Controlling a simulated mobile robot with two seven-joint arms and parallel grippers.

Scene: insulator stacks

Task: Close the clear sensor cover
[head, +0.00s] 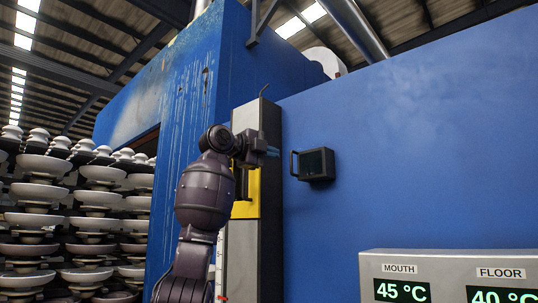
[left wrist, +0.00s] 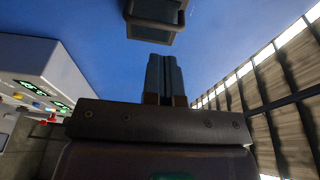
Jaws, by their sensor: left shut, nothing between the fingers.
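A small dark sensor box (head: 317,164) is mounted on the blue wall, with a thin dark frame or handle standing out from its left side (head: 294,164). I cannot tell clear cover from box, or how far the cover stands open. My left gripper (head: 272,152) is shut and empty, just left of the frame, with a gap between. In the left wrist view, the box (left wrist: 155,12) is at the top, beyond the shut fingertips (left wrist: 164,58) of my left gripper. My right gripper is in neither view.
A grey and yellow column (head: 245,192) stands behind my left arm. A grey panel with green MOUTH and FLOOR temperature displays (head: 440,262) is at the lower right. Insulator stacks (head: 90,215) fill the left. The blue wall around the box is clear.

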